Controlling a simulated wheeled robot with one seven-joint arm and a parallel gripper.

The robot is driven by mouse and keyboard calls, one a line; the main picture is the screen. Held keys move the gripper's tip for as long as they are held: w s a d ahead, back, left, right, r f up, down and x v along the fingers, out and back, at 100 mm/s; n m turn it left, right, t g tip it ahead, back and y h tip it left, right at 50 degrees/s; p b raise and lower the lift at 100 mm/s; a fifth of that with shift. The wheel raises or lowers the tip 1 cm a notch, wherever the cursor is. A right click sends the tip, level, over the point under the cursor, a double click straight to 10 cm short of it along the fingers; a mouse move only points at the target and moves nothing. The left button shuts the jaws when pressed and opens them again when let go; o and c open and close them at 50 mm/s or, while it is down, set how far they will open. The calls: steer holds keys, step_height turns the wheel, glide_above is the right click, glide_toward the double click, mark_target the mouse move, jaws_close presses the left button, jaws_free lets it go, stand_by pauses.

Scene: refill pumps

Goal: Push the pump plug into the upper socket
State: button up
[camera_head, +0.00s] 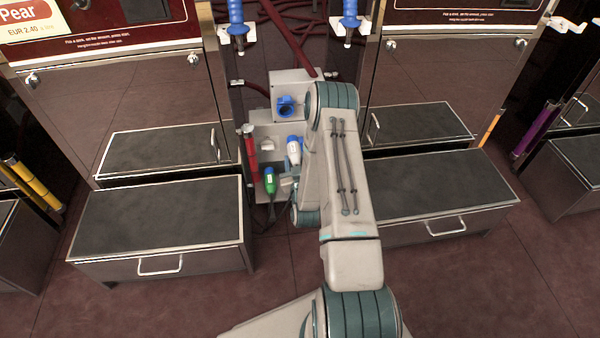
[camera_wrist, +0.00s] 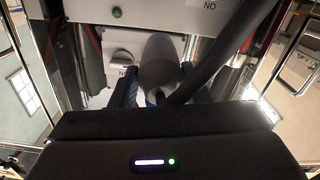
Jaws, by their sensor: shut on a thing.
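The pump plug (camera_head: 294,152), pale grey-white with a blue end, is below the upper socket in the head view. In the wrist view the plug (camera_wrist: 159,62) is a rounded grey body between my two dark fingers, with a black cable curving up to the right. My gripper (camera_wrist: 160,92) is shut on it; in the head view it is mostly hidden behind my arm. The upper socket (camera_head: 286,106) is a blue round fitting on a grey box, apart from the plug. The wrist view does not show the socket clearly.
A green plug (camera_head: 270,181) is at the lower part of the box, left of the held plug. A red cylinder (camera_head: 251,147) stands left of it. Mirrored machine fronts and dark-topped steps (camera_head: 160,222) flank the narrow gap.

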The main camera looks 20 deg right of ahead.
mark_target(289, 139)
step_height(289, 139, up, 8)
steer(key=s+a+n+p, duration=0.1)
steer(key=s+a, duration=0.1)
steer(key=shift+p+x, duration=0.4)
steer(key=shift+x, duration=2.85)
steer(key=shift+w+d+f, duration=0.1)
steer(key=shift+w+f, duration=0.15)
steer(key=shift+f, duration=0.05)
steer(key=shift+w+d+b, duration=0.1)
steer(key=shift+w+b, duration=0.35)
steer(key=shift+w, duration=0.05)
steer(key=shift+r, duration=0.1)
steer(key=shift+b, duration=0.6)
steer(key=shift+b+x, duration=0.85)
steer(key=shift+x, duration=0.75)
steer(key=o, duration=1.4)
steer(key=shift+c, duration=0.2)
